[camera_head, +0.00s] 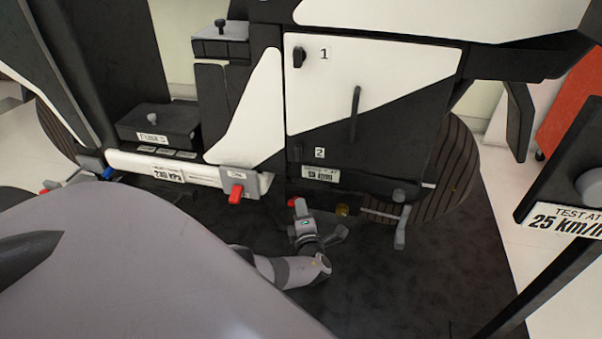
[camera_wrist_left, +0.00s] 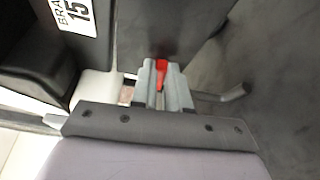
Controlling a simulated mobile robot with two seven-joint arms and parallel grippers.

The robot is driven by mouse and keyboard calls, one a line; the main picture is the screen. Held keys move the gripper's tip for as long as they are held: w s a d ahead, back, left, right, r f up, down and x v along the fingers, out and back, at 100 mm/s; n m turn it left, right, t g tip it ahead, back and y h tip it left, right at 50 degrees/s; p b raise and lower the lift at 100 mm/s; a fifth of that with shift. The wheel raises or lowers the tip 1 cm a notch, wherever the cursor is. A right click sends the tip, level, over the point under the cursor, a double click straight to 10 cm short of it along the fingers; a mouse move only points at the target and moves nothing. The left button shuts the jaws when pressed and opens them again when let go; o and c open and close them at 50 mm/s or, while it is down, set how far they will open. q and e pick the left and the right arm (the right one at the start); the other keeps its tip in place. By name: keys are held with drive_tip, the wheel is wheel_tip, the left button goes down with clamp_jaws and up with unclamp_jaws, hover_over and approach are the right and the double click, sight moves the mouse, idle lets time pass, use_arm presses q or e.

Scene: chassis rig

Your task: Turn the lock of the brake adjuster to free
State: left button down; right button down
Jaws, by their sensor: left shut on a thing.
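The red lock lever (camera_head: 292,201) shows low on the dark chassis, below a white label (camera_head: 322,174) too small to read fully. My left gripper (camera_head: 302,212) is at this lever, its arm reaching up from below. In the left wrist view, the red lever (camera_wrist_left: 161,73) stands between the two grey fingers of the gripper (camera_wrist_left: 162,92), which are shut on it. The fingers hide its lower part. A grey crank-like handle (camera_head: 401,220) with a rod sits to the right, apart from the gripper. My right gripper is not in view.
A black box marked FUSES (camera_head: 158,122) is farther left. A panel with a dark handle (camera_head: 354,112) hangs above my gripper. A sign (camera_head: 565,218) stands at right. Dark floor mat (camera_head: 440,270) is open below.

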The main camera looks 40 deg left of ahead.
use_arm(q)
drive_tip(key=shift+f+m+y+b, duration=0.15)
drive_tip(key=shift+m+y+b, duration=0.2)
drive_tip(key=shift+m, duration=0.25)
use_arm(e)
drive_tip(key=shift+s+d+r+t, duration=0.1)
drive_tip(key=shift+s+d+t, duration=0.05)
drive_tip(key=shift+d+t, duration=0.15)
use_arm(q)
drive_tip(key=shift+s, duration=0.1)
drive_tip(key=c, duration=1.2)
unclamp_jaws()
drive_tip(key=shift+o, duration=0.4)
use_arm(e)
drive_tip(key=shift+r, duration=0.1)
use_arm(q)
drive_tip(key=shift+d, duration=0.1)
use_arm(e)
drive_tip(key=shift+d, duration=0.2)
